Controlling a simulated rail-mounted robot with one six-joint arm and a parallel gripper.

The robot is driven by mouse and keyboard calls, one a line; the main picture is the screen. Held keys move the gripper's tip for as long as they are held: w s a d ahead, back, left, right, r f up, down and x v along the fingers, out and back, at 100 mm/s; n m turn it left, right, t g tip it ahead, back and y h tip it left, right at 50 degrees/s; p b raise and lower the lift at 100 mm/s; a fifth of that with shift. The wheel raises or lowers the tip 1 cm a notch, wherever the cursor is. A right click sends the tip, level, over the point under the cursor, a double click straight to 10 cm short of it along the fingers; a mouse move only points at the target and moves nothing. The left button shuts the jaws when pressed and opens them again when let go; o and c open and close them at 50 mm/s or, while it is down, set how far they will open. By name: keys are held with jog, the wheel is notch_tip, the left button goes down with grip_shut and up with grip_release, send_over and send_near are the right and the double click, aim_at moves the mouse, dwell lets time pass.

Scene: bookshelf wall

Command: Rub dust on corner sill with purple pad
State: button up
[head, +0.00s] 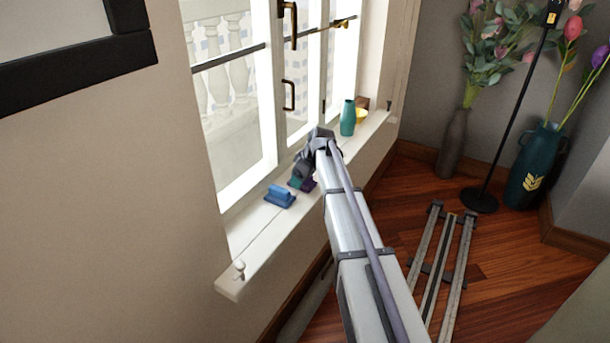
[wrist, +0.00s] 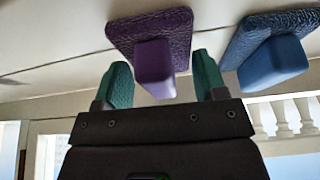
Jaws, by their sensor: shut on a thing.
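The purple pad (head: 309,186) is at the window sill (head: 262,243), mostly hidden behind my gripper (head: 300,180) in the head view. In the wrist view the purple pad (wrist: 150,32) shows its wide textured base and its block handle (wrist: 155,68). The handle is between the green fingertips of my gripper (wrist: 163,82), which is shut on it. I cannot tell whether the pad's base touches the sill. A faint grey smudge (wrist: 10,81) shows at the left of the wrist view; I cannot tell if it is dust. No dust is clear in the head view.
A blue pad (head: 280,196) lies on the sill just left of my gripper, close beside the purple one. A small white knob-like item (head: 239,268) is at the near end. Window panes border the sill.

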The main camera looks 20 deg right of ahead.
jog(key=shift+s+a+r, duration=0.1)
jog(key=shift+s+a, duration=0.65)
jog(key=shift+a, duration=0.1)
notch_tip(320, 180, up, 6)
jog(key=p, duration=0.6)
notch_tip(320, 180, up, 3)
jog(key=p, duration=0.3)
jog(key=shift+w, duration=0.1)
